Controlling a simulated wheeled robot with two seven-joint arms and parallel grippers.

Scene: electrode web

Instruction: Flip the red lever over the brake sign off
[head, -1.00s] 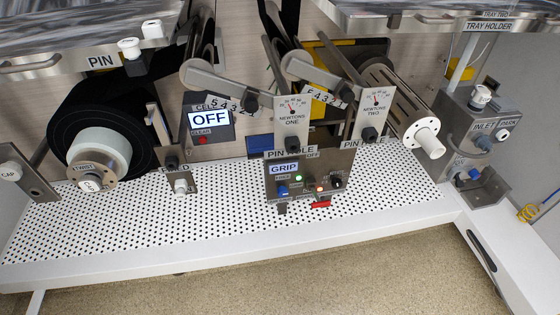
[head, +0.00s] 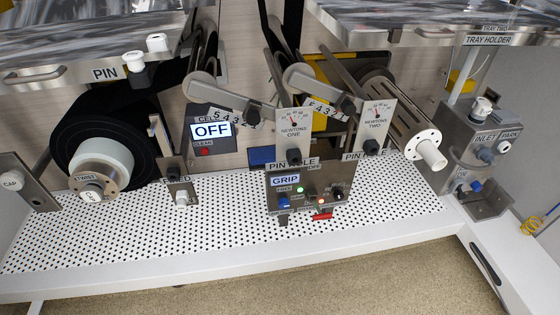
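A small red lever (head: 322,216) sticks out at the lower front of the grey control box (head: 308,190) on the white perforated bench. The box has a lit GRIP display (head: 286,180), a blue lever (head: 285,203), a green light (head: 300,190), an orange-red light (head: 321,199) and a black knob (head: 338,194). The small signs near the levers are too blurred to read, so I cannot make out the brake sign. Neither of my grippers is in view.
Two gauge plates, NEWTONS ONE (head: 294,130) and NEWTONS TWO (head: 377,120), stand above and behind the box. The perforated bench (head: 240,225) is clear in front. Metal trays overhang at the top.

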